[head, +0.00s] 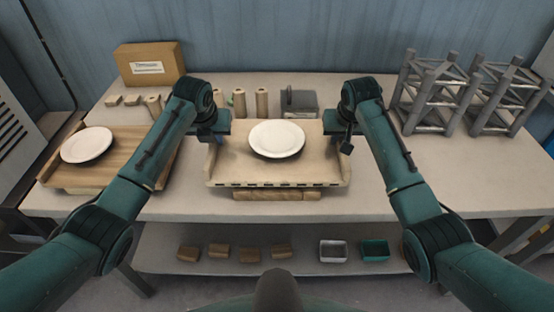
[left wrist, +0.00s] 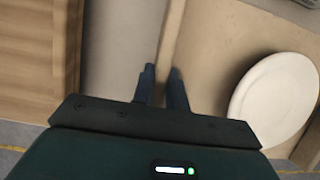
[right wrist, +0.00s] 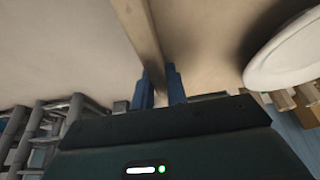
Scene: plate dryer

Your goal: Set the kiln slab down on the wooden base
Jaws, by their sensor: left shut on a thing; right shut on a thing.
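The pale kiln slab (head: 225,172), a tray-like board with raised side edges, is at the middle of the table and carries a white plate (head: 277,139). My left gripper (head: 212,138) is shut on its left edge, seen between the fingers in the left wrist view (left wrist: 172,38). My right gripper (head: 346,144) is shut on its right edge, also seen in the right wrist view (right wrist: 142,35). The slab looks about level. Wooden pieces, seemingly the wooden base (head: 277,195), show below its front edge; the rest is hidden. I cannot tell whether slab and base touch.
A brown wooden tray (head: 55,178) with another plate (head: 87,145) is at left. Grey lattice racks (head: 437,95) stand at right. A cardboard box (head: 150,65), wooden cylinders (head: 262,102) and a grey block (head: 298,101) are behind. Table front right (head: 480,190) is clear.

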